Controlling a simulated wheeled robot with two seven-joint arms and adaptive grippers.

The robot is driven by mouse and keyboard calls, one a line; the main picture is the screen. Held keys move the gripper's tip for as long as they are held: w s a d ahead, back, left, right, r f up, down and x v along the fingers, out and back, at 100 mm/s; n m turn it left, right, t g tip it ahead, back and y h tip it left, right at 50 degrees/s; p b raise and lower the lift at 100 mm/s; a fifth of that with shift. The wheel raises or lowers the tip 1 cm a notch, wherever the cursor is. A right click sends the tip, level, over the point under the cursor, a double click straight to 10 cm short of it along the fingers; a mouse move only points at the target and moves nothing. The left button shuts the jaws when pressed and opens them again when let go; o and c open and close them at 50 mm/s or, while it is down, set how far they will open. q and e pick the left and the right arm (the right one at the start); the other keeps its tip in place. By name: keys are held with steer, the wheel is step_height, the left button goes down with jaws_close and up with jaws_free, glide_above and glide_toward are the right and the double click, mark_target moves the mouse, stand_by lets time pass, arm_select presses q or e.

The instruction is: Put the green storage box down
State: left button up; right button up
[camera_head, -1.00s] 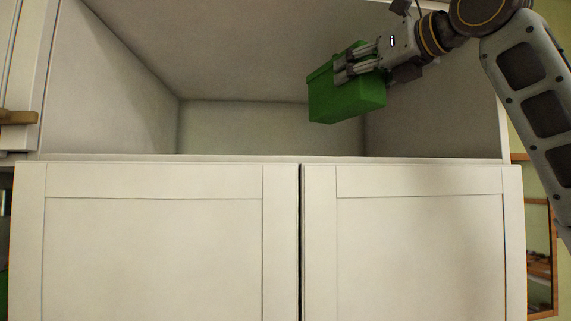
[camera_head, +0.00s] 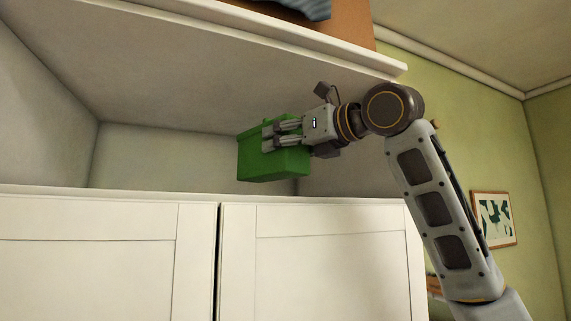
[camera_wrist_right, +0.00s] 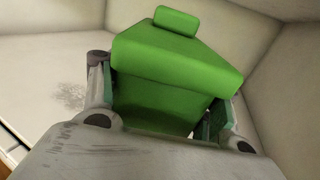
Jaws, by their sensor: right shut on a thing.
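The green storage box (camera_head: 262,162) is held in the air inside the open upper compartment of a white cabinet, above the level of its front edge. My right gripper (camera_head: 276,134) is shut on the box, reaching in from the right. In the right wrist view the green box (camera_wrist_right: 178,58) fills the space between the fingers of my right gripper (camera_wrist_right: 160,105), one finger on each side. My left gripper is in none of the views.
The white cabinet (camera_head: 315,215) has two closed doors below the compartment. The compartment is clear to the left of the box. A top board (camera_head: 330,50) overhangs it, bearing something grey-blue and a brown thing. A framed picture (camera_head: 495,220) hangs on the green wall.

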mark_target(287, 162)
steer(key=shift+f, duration=0.2)
stand_by(0.3)
steer(key=shift+f, duration=1.95)
steer(key=shift+f, duration=0.15)
steer(key=o, duration=1)
steer(key=shift+s+d, duration=0.15)
steer(key=b+v, duration=0.3)
steer(key=v, duration=0.8)
steer(key=shift+s+d, duration=0.3)
